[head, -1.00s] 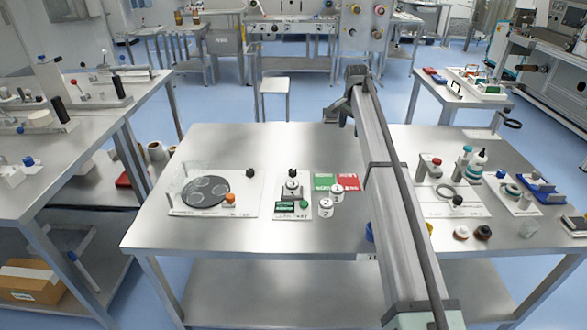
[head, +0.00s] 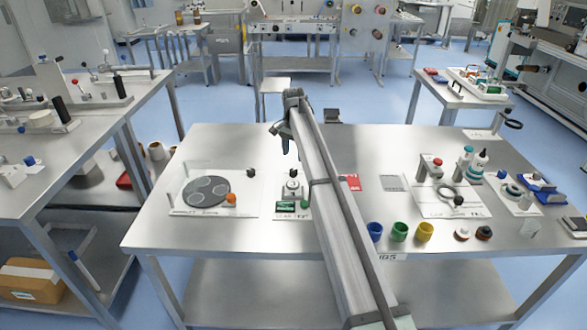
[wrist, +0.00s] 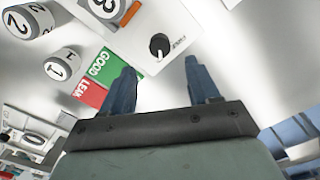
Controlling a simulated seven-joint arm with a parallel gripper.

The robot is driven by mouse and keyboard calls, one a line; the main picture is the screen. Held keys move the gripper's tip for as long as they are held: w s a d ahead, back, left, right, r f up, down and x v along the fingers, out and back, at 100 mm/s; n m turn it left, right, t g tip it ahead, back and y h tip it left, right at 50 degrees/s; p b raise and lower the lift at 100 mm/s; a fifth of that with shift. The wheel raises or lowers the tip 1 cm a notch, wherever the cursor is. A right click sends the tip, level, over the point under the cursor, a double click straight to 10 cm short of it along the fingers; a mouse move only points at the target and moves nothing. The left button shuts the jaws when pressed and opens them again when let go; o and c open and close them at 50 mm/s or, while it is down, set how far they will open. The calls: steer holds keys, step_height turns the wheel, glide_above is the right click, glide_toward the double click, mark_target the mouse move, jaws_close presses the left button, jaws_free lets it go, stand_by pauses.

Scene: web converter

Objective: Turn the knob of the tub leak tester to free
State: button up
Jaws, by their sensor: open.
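The tub leak tester (head: 291,216) is a small white plate left of the middle of the table. It has a black knob (head: 292,173) at its back edge, a green display and a green button at its front. The knob (wrist: 160,46) in the wrist view is round with a white mark, beside a small label too blurred to read. A tub marked 3 (wrist: 104,6) sits on the tester. My gripper (wrist: 161,82) is open and empty. The knob lies beyond its two blue fingertips, roughly between them and apart from them. In the head view my gripper hangs just behind the knob.
Tubs marked 1 (wrist: 60,66) and 2 (wrist: 28,20) stand near the green GOOD (wrist: 103,66) and red LEAK (wrist: 88,92) areas. Left of the tester is a plate with a dark disc (head: 206,191). Coloured cups (head: 399,232) stand to the right.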

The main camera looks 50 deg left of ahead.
mark_target(294, 170)
step_height(294, 170, down, 8)
steer(key=shift+r, duration=0.2)
stand_by(0.3)
steer(key=c, duration=1)
